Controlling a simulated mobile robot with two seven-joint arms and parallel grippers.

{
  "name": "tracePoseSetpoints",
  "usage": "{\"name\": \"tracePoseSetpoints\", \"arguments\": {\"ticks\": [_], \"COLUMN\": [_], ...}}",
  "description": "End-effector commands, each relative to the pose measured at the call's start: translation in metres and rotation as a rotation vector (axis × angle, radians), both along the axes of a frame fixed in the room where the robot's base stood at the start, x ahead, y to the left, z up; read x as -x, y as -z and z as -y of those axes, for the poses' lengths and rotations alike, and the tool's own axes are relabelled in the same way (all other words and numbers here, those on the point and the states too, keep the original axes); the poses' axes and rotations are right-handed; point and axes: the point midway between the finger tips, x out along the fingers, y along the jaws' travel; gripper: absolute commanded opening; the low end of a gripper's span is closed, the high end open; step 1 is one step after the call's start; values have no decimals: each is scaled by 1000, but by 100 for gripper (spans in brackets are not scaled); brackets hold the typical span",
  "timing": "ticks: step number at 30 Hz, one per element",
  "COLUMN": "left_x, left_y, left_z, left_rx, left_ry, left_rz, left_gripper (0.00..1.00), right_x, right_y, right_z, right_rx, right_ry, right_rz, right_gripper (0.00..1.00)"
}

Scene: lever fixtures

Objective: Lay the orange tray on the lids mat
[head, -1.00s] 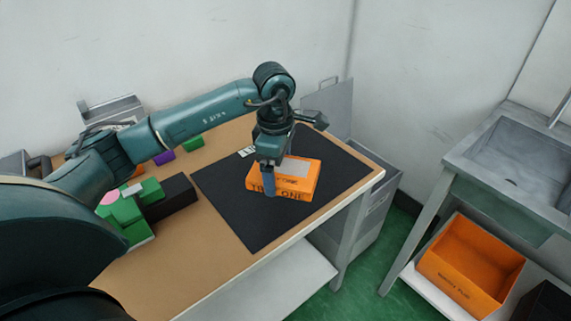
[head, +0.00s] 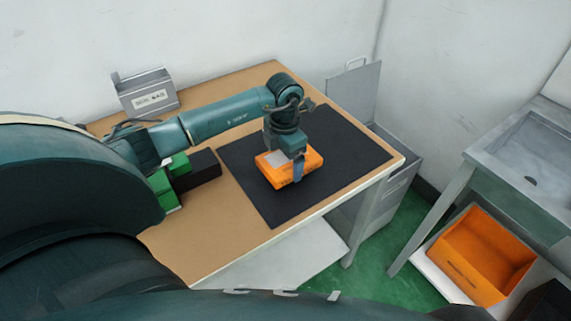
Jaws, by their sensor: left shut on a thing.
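The orange tray (head: 309,161) is over the black mat (head: 345,165) on the wooden table. I cannot tell whether its underside touches the mat. A grey patch shows on its top. My left gripper (head: 298,172) points down and is shut on the tray at its near side. The mat's label is not visible now, as my left arm covers that edge. My right gripper is not in view.
Green and black blocks (head: 204,167) stand left of the mat. A grey labelled box (head: 148,94) is at the back left. A larger orange bin (head: 482,255) is under the sink bench (head: 510,150) at right. The mat's right part is clear.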

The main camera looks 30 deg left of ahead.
Motion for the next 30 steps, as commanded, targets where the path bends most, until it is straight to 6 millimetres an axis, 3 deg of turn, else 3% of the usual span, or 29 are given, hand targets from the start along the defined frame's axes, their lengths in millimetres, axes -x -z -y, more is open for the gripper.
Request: {"name": "tracePoseSetpoints", "arguments": {"ticks": [6,17,18,21,30], "left_x": [1,0,0,0,0], "left_y": [29,34,33,33,27], "left_z": [1,0,0,0,0], "left_rx": [1,0,1,1,0], "left_ry": [1,2,2,2,2], "left_rz": [-3,0,-1,-1,0], "left_gripper": [62,62,94,100,100], "right_x": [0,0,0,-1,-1], "right_y": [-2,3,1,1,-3], "right_z": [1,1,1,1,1], "right_rx": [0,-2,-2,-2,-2], "right_ry": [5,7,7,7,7], "right_rz": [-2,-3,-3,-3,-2], "right_gripper": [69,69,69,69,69]}}
